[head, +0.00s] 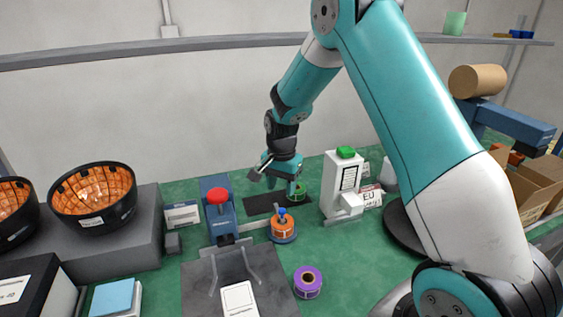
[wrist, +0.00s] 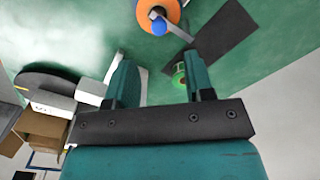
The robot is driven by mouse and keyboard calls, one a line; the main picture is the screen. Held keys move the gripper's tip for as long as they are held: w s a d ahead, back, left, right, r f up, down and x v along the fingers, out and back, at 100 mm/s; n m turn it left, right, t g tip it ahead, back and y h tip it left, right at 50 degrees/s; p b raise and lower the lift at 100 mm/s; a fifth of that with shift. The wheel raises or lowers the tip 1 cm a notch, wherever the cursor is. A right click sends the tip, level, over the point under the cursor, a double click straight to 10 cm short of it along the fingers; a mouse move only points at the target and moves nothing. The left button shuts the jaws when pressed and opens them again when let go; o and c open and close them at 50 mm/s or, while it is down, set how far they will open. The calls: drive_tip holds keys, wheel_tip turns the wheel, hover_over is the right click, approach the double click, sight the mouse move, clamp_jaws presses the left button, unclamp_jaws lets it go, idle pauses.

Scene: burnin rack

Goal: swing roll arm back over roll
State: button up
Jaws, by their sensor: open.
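An orange label roll (head: 284,229) sits on a blue round holder in the middle of the green table. A blue knob (head: 282,211) with a short grey arm (head: 276,208) shows at the roll's top. In the wrist view the orange roll (wrist: 146,12), the blue knob (wrist: 159,26) and the grey arm (wrist: 181,33) show at the top edge. The arm's exact pose over the roll is hard to tell. My gripper (head: 275,181) is open and empty, behind and above the roll; its fingers also show in the wrist view (wrist: 158,57).
A green roll (head: 298,193) stands on a black mat (head: 258,205) beneath my gripper. A white dispenser (head: 342,185) with a green top is to the right. A blue press (head: 219,213) with a red knob is left. A purple roll (head: 307,281) lies in front.

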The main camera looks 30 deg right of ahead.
wheel_tip(320, 180, up, 9)
drive_tip(key=shift+r+b, duration=0.2)
drive_tip(key=shift+b, duration=0.25)
drive_tip(key=s+a+r+n+y, duration=0.1)
drive_tip(key=s+a+r+n, duration=0.5)
drive_tip(key=s+a+n, duration=0.3)
drive_tip(key=s+a+r+n+y, duration=0.1)
drive_tip(key=s+a+n, duration=0.4)
drive_tip(key=s, duration=0.5)
drive_tip(key=s+a+r+n+y, duration=0.1)
drive_tip(key=s+a+n, duration=0.4)
drive_tip(key=s, duration=0.5)
drive_tip(key=shift+a+y, duration=0.3)
drive_tip(key=shift+y, duration=0.3)
